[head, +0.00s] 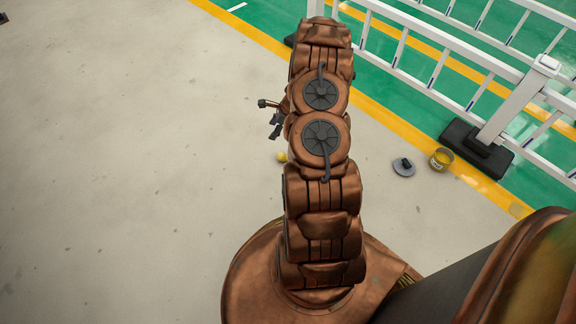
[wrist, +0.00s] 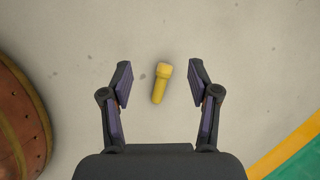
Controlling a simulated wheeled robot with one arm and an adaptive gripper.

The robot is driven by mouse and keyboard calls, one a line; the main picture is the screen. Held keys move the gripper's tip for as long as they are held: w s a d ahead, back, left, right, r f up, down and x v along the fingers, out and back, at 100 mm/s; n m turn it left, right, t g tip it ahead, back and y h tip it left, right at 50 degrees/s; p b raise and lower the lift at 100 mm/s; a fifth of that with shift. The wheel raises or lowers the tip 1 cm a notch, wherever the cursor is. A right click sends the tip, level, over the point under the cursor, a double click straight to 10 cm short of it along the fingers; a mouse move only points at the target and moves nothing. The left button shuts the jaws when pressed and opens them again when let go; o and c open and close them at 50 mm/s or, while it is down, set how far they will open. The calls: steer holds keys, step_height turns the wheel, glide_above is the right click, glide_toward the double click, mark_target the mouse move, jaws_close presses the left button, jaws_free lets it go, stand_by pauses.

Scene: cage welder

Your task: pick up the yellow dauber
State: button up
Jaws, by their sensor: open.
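The yellow dauber (wrist: 159,86) lies on the grey floor in the wrist view, slightly tilted, with its wider end toward the top. My gripper (wrist: 159,72) is open, with one finger on each side of the dauber in the picture. Neither finger appears to touch it, and the height above it cannot be told. In the head view only a small yellow part of the dauber (head: 282,157) shows at the left edge of my arm, which hides the rest.
A yellow can (head: 441,159) and a grey disc with a dark knob (head: 403,167) stand right of my arm, near a white railing (head: 430,92) on a black foot (head: 475,150). A yellow line borders green floor. The grey floor at left is clear.

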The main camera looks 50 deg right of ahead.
steer(key=s+d+f+m+b, duration=0.1)
steer(key=d+f, duration=0.1)
steer(key=f, duration=0.2)
steer(key=s+d+f+m+b, duration=0.1)
steer(key=s+d+f, duration=0.1)
steer(key=f, duration=0.3)
steer(key=s+d+f+m+h+b, duration=0.1)
steer(key=s+d+f+m, duration=0.1)
steer(key=f, duration=0.3)
steer(key=shift+s+d+f, duration=0.15)
steer(key=shift+s+f, duration=0.05)
steer(key=shift+b+x, duration=0.7)
steer(key=shift+x, duration=0.35)
steer(key=shift+s+b+x, duration=0.2)
steer(key=shift+b+x, duration=0.55)
steer(key=shift+x, duration=0.6)
steer(key=shift+s+b+x, duration=0.2)
steer(key=shift+b+x, duration=0.55)
steer(key=shift+x, duration=0.6)
jaws_close()
